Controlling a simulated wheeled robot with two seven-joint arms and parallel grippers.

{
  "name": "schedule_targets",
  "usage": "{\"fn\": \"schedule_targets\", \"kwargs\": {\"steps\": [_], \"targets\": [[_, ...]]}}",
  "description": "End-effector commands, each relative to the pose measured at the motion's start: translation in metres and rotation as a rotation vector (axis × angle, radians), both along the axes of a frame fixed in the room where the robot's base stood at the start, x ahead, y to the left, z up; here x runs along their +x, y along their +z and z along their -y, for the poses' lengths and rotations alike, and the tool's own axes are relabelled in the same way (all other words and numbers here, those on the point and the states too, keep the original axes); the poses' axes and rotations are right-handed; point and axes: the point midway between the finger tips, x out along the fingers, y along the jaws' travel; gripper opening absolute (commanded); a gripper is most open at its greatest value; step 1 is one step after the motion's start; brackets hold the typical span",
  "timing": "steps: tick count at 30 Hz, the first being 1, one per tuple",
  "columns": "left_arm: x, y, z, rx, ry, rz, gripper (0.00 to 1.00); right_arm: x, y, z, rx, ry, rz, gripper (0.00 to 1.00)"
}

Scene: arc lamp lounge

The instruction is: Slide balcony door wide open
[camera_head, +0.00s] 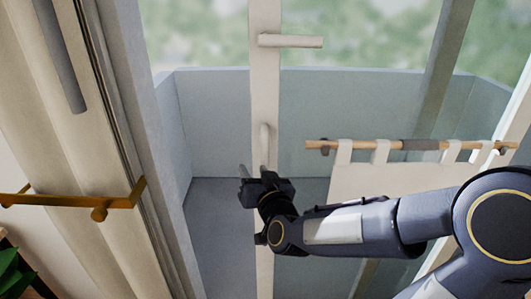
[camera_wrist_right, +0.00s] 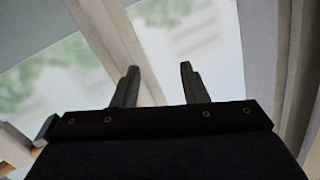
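The balcony door's pale vertical stile (camera_head: 264,90) stands near the middle of the head view, with a pane to its right. A slim upright pull handle (camera_head: 265,136) is on the stile, and a horizontal lever-like bar (camera_head: 290,41) sits higher up. My right gripper (camera_head: 254,171) is just below the pull handle, in front of the stile. In the wrist view its two fingers (camera_wrist_right: 158,82) are spread with nothing between them. A pale post crosses behind the left finger. Contact with the door cannot be told. My left gripper is not in view.
A balcony with a grey-blue parapet (camera_head: 225,115) shows beyond the door. A wooden rod with a hanging cloth (camera_head: 385,180) is at the right, behind my right arm. A curtain and a brass wall bar (camera_head: 70,201) are at the left.

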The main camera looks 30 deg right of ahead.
Motion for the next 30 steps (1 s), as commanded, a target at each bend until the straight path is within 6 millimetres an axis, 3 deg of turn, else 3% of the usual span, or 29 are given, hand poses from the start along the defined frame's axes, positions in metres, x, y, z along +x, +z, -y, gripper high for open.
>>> {"fn": "schedule_targets", "kwargs": {"steps": [2, 6, 12, 17, 30], "targets": [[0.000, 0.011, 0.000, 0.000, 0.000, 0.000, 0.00, 0.005, 0.004, -0.012, 0.011, -0.038, -0.019, 0.40], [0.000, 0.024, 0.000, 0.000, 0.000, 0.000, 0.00, 0.009, 0.004, -0.009, -0.066, -0.225, -0.015, 0.40], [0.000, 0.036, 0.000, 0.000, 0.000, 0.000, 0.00, -0.007, 0.002, -0.004, -0.228, -0.465, -0.062, 0.40], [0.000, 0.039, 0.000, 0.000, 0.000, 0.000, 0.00, -0.014, 0.001, 0.000, -0.289, -0.542, -0.083, 0.40], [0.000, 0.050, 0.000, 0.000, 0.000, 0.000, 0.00, 0.032, 0.001, 0.044, -0.287, -0.548, -0.082, 0.40]]}}
